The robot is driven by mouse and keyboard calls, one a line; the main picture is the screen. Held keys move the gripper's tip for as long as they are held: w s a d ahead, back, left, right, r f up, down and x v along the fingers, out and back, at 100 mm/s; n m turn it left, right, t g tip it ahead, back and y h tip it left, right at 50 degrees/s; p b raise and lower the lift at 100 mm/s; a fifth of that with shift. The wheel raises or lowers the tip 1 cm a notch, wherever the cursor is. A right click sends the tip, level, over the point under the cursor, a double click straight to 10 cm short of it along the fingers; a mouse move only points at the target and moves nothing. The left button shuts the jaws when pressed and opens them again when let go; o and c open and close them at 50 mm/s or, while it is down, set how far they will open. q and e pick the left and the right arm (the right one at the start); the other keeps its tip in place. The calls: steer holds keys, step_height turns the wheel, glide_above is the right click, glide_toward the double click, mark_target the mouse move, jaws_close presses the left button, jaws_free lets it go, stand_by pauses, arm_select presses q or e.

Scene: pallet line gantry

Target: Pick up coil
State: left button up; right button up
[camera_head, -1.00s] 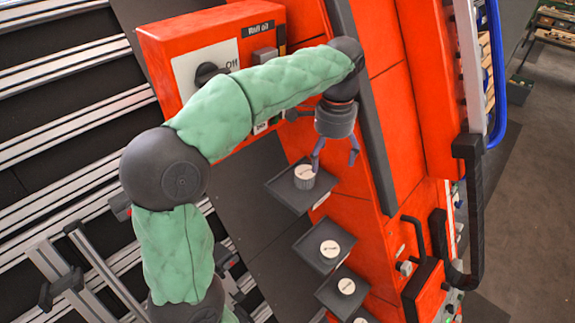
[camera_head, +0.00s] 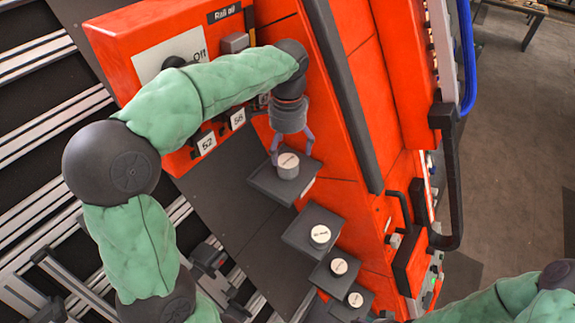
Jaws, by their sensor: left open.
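The likely coil (camera_head: 288,166) is a short grey cylinder with a white, lettered top. It stands upright on the uppermost dark shelf (camera_head: 262,184) of the orange machine. My left gripper (camera_head: 291,155) points down over it, open, with one finger at each side of its top. I cannot tell whether the fingers touch it. Similar white-topped pieces sit on the lower shelves, one of them (camera_head: 320,234) on the second shelf. Part of my right arm shows at the bottom right, but its gripper is out of view.
An orange control box (camera_head: 120,50) labelled "Rail oil" is behind my left arm, with tags "52" and "56" below it. More dark shelves (camera_head: 321,275) step down to the lower right. A black handle (camera_head: 449,180) stands out at the right. Open floor lies beyond.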

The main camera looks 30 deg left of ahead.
mark_target(288, 161)
arm_select(q)
step_height(288, 161, down, 5)
steer(key=shift+f, duration=0.15)
steer(key=c, duration=1.4)
steer(key=shift+c, duration=0.6)
steer(key=shift+r, duration=0.2)
